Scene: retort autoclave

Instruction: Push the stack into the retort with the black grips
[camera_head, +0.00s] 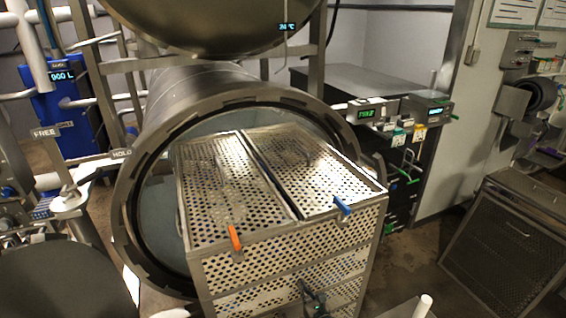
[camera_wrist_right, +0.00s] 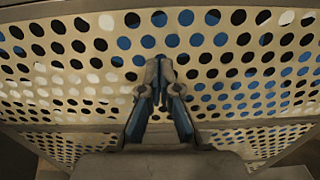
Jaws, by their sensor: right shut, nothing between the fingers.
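The retort (camera_head: 128,205) is a large round steel vessel with its mouth open towards me. The stack (camera_head: 290,258) of perforated metal baskets stands at the mouth, its far part within the ring and its near part outside. An orange clip (camera_head: 235,238) and a blue clip (camera_head: 342,206) sit on its top near edge. My right gripper (camera_head: 314,298) is low at the near face of the stack. In the right wrist view its fingers (camera_wrist_right: 160,78) are shut and empty, tips close at the perforated panel (camera_wrist_right: 235,55); contact is unclear. I cannot make out the black grips. My left gripper is not in view.
A control box with a green display (camera_head: 367,113) and a dark cabinet stand right of the retort. Pipes and a valve crowd the left side. Some floor (camera_head: 415,250) is clear to the right of the stack.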

